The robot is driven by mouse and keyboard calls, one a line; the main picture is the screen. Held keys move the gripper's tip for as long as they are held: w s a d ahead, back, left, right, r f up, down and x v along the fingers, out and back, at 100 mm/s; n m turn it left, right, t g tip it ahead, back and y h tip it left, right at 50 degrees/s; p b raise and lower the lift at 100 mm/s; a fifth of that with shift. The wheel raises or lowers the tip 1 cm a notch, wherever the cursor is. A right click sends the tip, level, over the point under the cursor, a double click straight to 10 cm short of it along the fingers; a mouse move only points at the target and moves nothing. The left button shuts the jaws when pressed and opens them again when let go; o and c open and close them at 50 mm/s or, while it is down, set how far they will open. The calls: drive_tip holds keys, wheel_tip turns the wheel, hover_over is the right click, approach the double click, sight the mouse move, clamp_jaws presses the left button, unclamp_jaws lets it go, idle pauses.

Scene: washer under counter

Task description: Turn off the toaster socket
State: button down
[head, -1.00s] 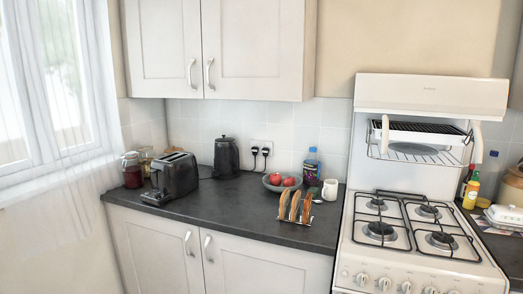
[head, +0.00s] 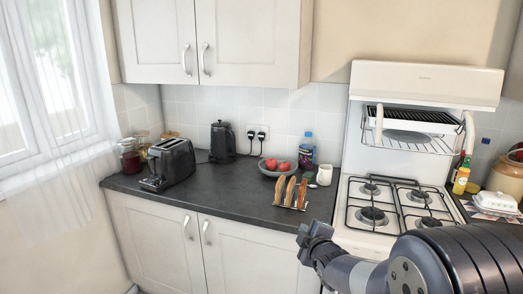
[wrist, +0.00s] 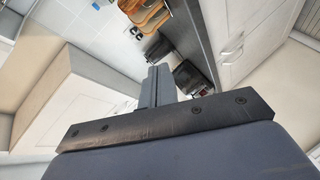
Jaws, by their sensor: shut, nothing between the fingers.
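A white double wall socket (head: 257,130) with two black plugs is on the tiled wall behind the counter, right of the black kettle (head: 222,141). Its switches are too small to read. The black toaster (head: 172,163) stands at the left of the counter; a cable runs behind the kettle. My gripper (head: 316,229) is shut and empty, in front of the counter's right end, well apart from the socket. In the wrist view, my gripper (wrist: 158,70) points toward the counter, and the socket (wrist: 136,32) shows small and tilted near the top.
A bowl of red fruit (head: 278,166), a toast rack (head: 291,193), a blue bottle (head: 307,149) and a white mug (head: 324,175) stand on the counter's right half. The gas cooker (head: 381,205) is to the right. Wall cupboards (head: 250,45) hang above. The counter's middle front is clear.

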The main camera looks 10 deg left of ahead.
drive_tip(key=w+a+r+n+t+y+p, duration=0.1)
drive_tip(key=w+a+n+y, duration=0.3)
drive_tip(key=a, duration=0.7)
drive_tip(key=n+y, duration=0.2)
drive_tip(key=n, duration=0.1)
drive_tip(key=shift+a+r+n+t, duration=0.2)
drive_tip(key=shift+n+t, duration=0.1)
drive_tip(key=shift+n, duration=0.1)
